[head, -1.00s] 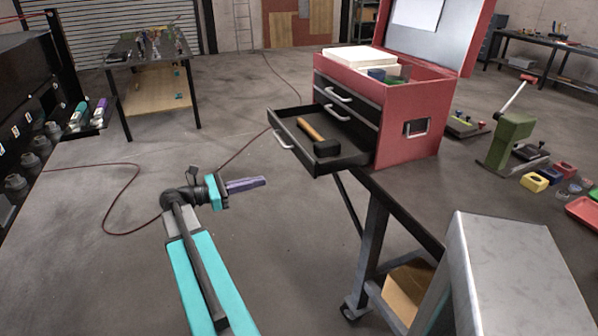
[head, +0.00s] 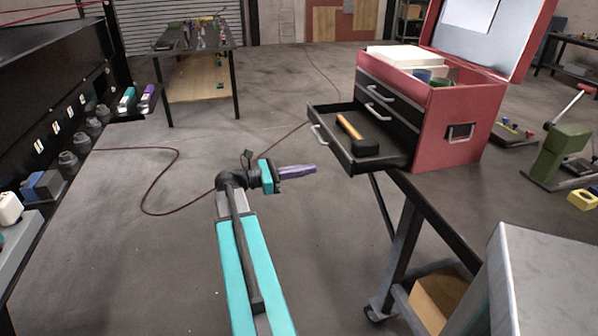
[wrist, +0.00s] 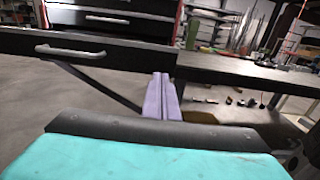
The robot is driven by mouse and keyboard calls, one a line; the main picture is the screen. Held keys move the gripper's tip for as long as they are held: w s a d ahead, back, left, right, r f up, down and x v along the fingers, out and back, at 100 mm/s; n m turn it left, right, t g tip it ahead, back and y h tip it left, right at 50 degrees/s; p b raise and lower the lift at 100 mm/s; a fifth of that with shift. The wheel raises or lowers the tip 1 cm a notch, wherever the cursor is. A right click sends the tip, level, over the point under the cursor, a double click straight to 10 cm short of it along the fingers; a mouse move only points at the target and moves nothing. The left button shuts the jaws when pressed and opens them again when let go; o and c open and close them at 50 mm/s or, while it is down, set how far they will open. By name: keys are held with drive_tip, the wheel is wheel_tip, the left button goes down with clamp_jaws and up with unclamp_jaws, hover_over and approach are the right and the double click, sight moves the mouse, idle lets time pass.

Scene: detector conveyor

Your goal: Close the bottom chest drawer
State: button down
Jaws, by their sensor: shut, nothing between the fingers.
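The red tool chest (head: 455,125) stands on a dark workbench, its lid up. Its bottom drawer (head: 365,160) is pulled out toward the left, with a wooden-handled hammer (head: 357,135) lying inside. The two drawers above it look shut. My gripper (head: 314,170) has purple fingers, shut and empty, pointing right. In the head view it appears left of and a little below the drawer front, apart from it. In the wrist view the fingers (wrist: 161,98) point ahead, and the bottom drawer (wrist: 90,47) with its silver handle (wrist: 75,50) is at the upper left.
The workbench (head: 425,205) has an angled leg below the drawer. A grey metal box (head: 545,275) is at the lower right. A green press (head: 565,150) stands at the far right. A dark rack of fittings lines the left; open floor lies between.

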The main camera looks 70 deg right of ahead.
sight(346, 164)
drive_tip(key=p+x, duration=0.1)
drive_tip(key=x, duration=0.9)
drive_tip(key=shift+p, duration=0.4)
drive_tip(key=shift+a, duration=0.15)
